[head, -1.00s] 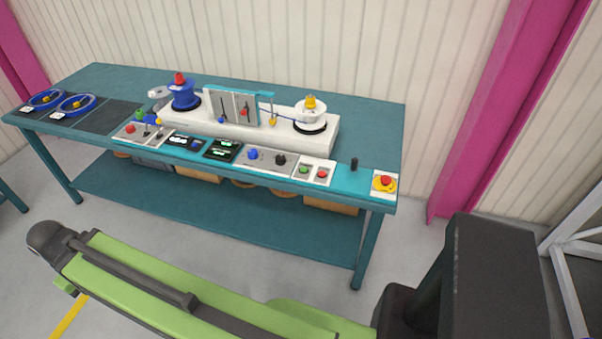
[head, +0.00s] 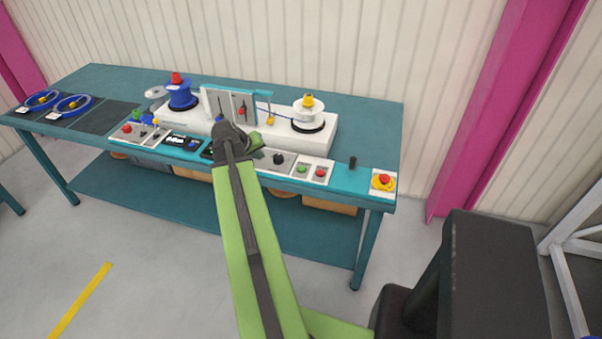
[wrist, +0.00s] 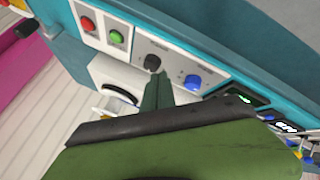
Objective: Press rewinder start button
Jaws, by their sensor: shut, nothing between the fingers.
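The rewinder's green button (head: 302,169) sits beside a red button (head: 320,173) on a pale panel at the bench's front edge. In the wrist view the green button (wrist: 116,37) and red button (wrist: 87,23) are at the upper left. No label on them is readable. My gripper (head: 257,143) is shut and empty, over the control panels left of the green button. In the wrist view my gripper's fingers (wrist: 157,88) appear just below the black knob (wrist: 152,62); I cannot tell whether they touch anything.
A blue knob (wrist: 192,81) and displays (head: 183,142) lie left of the black knob. A black post (head: 353,163) and red-yellow emergency stop (head: 383,181) are to the right. The blue reel (head: 181,94) and white reel (head: 308,113) stand behind.

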